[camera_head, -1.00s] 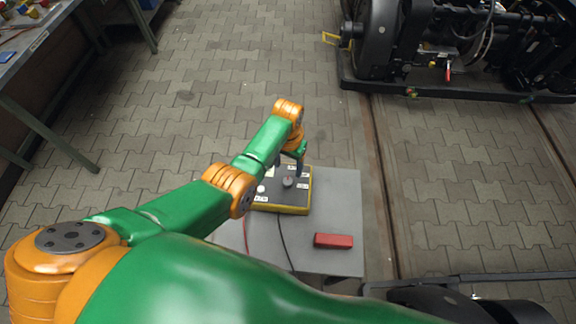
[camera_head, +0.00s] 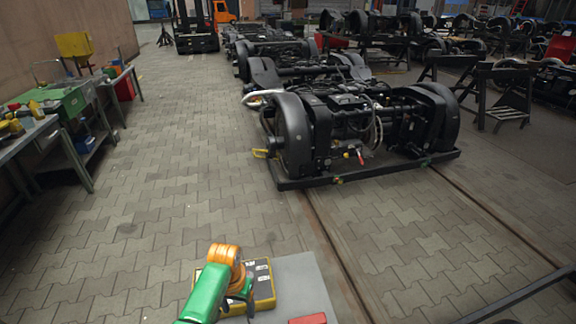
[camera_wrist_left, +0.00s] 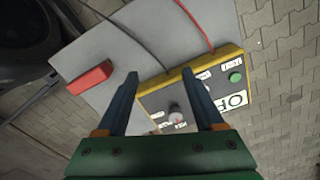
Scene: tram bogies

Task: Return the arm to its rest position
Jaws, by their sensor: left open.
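My left arm reaches in from the bottom of the head view, green with an orange wrist. My left gripper (camera_head: 243,292) is low over the yellow control box (camera_head: 265,283), partly hidden by the wrist. In the left wrist view the gripper (camera_wrist_left: 160,74) shows two dark fingers spread apart with nothing between them but the table and the box edge behind. The control box (camera_wrist_left: 238,103) has a dark face with a green button (camera_wrist_left: 236,77), a grey knob (camera_wrist_left: 176,113) and white labels. My right gripper is in neither view.
The box and a red block (camera_wrist_left: 88,79) rest on a grey table (camera_wrist_left: 150,22); two cables run from the box. A black bogie (camera_head: 345,130) stands beyond on the floor. Workbenches (camera_head: 75,150) line the left. The paved floor between is clear.

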